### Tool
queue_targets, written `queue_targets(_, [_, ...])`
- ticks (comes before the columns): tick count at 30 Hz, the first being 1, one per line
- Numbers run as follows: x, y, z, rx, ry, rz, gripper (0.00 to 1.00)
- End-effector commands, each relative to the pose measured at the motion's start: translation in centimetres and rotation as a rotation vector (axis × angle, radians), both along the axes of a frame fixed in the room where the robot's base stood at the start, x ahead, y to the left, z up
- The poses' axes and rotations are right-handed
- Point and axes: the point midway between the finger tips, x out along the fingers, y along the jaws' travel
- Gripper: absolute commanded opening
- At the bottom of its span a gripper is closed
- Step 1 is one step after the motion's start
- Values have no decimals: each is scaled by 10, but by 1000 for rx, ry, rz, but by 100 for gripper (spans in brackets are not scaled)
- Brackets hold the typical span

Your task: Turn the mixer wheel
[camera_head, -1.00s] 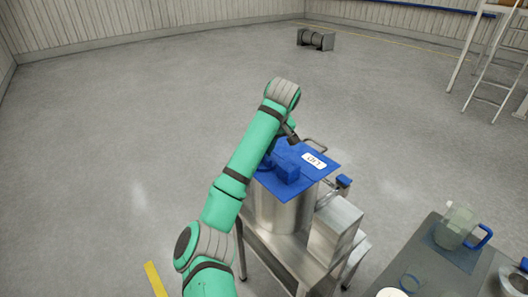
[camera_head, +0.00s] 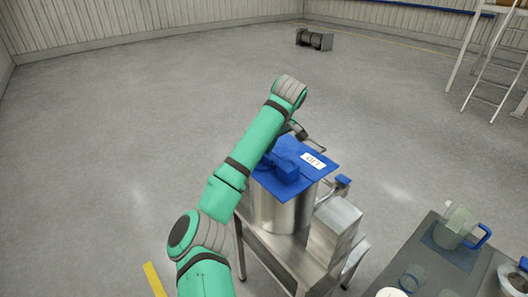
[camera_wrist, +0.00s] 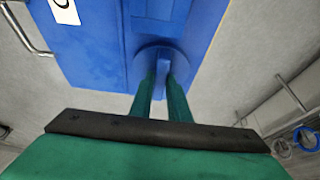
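The mixer, a steel pot (camera_head: 280,212) with a square blue lid (camera_head: 312,180) marked "LID", stands on a steel frame in the head view. A blue block (camera_head: 283,168) sits on the lid, partly behind my forearm. In the wrist view, a rounded blue part (camera_wrist: 142,58), which looks like the mixer wheel, stands out from the blue lid (camera_wrist: 95,45). My gripper (camera_wrist: 161,78) reaches this part with its two green fingers a narrow gap apart. Blue shows between them, but whether they grip it is unclear. In the head view my arm hides the fingers.
A steel box (camera_head: 337,222) stands right of the pot. A dark table (camera_head: 428,262) at the lower right holds a clear jug (camera_head: 455,225) with a blue handle. A ladder (camera_head: 495,85) stands at the far right.

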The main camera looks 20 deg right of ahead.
Motion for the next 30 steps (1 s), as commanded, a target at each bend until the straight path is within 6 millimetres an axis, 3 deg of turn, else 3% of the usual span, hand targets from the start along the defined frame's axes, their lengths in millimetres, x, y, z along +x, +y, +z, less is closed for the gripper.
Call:
queue_targets(2, [0, 0, 0, 0, 0, 0, 33])
queue_targets(14, [-1, 0, 5, 1, -3, 0, 33])
queue_targets(30, [-30, -10, 78, 2, -5, 0, 33])
